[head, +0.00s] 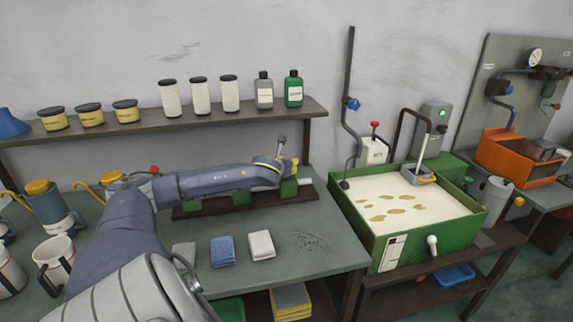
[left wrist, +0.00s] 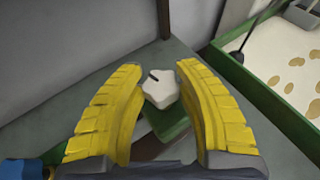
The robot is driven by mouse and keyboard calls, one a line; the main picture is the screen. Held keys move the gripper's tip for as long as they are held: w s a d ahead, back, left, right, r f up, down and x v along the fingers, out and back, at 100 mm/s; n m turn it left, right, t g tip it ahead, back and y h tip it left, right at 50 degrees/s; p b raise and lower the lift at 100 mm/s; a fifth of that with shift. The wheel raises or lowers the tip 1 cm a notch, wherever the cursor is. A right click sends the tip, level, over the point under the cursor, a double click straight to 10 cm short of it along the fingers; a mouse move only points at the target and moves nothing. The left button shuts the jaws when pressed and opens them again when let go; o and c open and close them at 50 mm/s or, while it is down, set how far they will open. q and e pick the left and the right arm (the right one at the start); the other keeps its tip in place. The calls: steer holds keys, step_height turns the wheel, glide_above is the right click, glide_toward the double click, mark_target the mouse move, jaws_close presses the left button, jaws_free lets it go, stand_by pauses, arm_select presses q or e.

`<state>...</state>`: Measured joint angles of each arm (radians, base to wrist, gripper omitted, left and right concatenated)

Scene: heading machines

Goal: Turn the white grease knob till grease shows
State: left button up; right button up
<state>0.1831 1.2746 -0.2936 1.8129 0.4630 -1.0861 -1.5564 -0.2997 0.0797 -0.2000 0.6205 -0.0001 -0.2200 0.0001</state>
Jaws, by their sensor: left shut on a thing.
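The white grease knob (left wrist: 160,88) is star-shaped with a dark mark on its top. In the left wrist view it sits between the yellow fingers of my left gripper (left wrist: 163,90), above a green block (left wrist: 168,118). My left gripper is shut on it. In the head view my left gripper (head: 287,165) is at the right end of the dark rail on the bench, and I cannot make out the knob there. No grease can be made out around the knob. My right gripper is not in view.
The rail (head: 240,207) with green blocks lies on the grey bench (head: 335,250). A blue cloth (head: 222,251) and a white cloth (head: 261,245) lie in front. A shelf (head: 200,122) of jars and bottles hangs behind. A green tank (head: 380,245) of pale liquid stands right.

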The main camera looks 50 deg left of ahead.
arm_select(q)
steer(key=n+g+y, duration=0.4)
steer(key=shift+w+d+n, duration=0.1)
steer(key=shift+d+n, duration=0.05)
steer(key=shift+n, duration=0.25)
steer(key=n+g+y, duration=0.1)
steer(key=n+g, duration=0.1)
steer(key=g, duration=0.1)
steer(key=n+g+y, duration=0.1)
steer(key=n+g, duration=0.2)
steer(key=shift+f, duration=0.1)
steer(key=n+g, duration=0.5)
steer(key=shift+g, duration=0.4)
steer(key=shift+n+g+h, duration=0.9)
steer(key=shift+n+g, duration=0.5)
steer(key=shift+n, duration=0.1)
steer(key=shift+n+g+h, duration=0.5)
steer(key=shift+n+g, duration=0.4)
steer(key=o, duration=1.2)
step_height(320, 180, up, 10)
steer(key=shift+r, duration=0.1)
